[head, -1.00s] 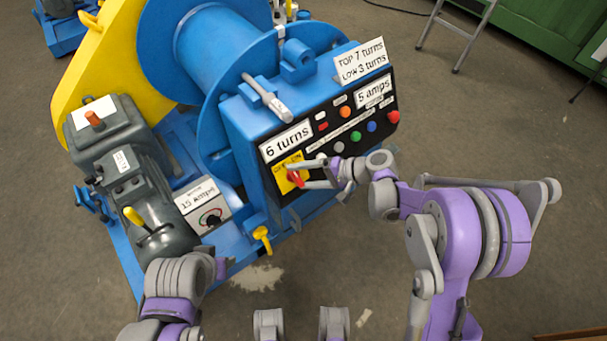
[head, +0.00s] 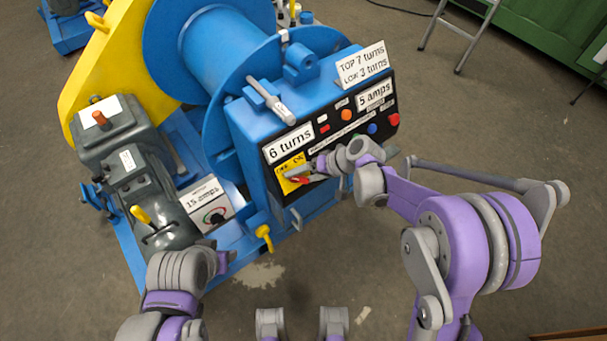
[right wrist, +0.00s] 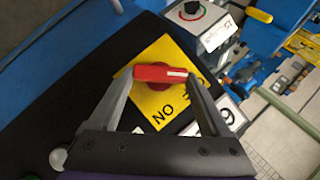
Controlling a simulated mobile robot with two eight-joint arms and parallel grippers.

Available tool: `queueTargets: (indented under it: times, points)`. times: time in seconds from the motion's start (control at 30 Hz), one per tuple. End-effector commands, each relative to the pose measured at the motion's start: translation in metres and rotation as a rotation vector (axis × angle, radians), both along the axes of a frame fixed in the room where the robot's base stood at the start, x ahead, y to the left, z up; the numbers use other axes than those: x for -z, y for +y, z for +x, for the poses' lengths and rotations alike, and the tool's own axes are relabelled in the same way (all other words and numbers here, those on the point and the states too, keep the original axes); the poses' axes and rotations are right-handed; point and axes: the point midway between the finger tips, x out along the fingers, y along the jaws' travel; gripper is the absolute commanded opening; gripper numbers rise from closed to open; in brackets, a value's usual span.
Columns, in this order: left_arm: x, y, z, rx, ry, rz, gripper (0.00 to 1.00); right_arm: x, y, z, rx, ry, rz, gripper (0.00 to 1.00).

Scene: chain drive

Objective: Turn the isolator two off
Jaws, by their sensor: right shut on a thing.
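A red rotary handle with a pale mark sits on a yellow plate (head: 287,168) on the black panel face of the blue machine. The handle shows in the right wrist view (right wrist: 160,74) lying almost level across the picture, with "NO" (upside-down "ON") lettering below it. My right gripper (right wrist: 158,78) is shut on this handle, one finger at each end. In the head view the right gripper (head: 301,177) partly covers the red handle (head: 303,181). My left arm's end (head: 222,262) is at the lower left; its fingers cannot be made out. No label "two" is legible.
The panel carries a "6 turns" label (head: 290,145), a "5 amps" label (head: 375,95) and several coloured buttons. A "15 amps" box (head: 206,204) with a dark knob stands left of the panel. A yellow handle (head: 264,237) juts out below. Open floor lies in front.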

Motion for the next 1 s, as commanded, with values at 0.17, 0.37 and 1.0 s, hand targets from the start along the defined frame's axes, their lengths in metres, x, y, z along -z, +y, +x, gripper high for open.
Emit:
queueTargets:
  times: [0.17, 0.37, 1.0]
  points:
    - [0.000, 0.000, 0.000, 0.000, 0.000, 0.000, 0.50, 0.000, 0.000, 0.000, -0.003, -0.005, -0.006, 0.26]
    - [0.000, 0.000, 0.000, 0.000, 0.000, 0.000, 0.50, 0.000, 0.000, 0.000, -0.004, -0.006, -0.006, 0.26]
    - [-0.004, 0.000, 0.000, 0.000, -0.001, 0.000, 0.50, -0.020, -0.017, -0.005, -0.001, -0.005, -0.006, 1.00]
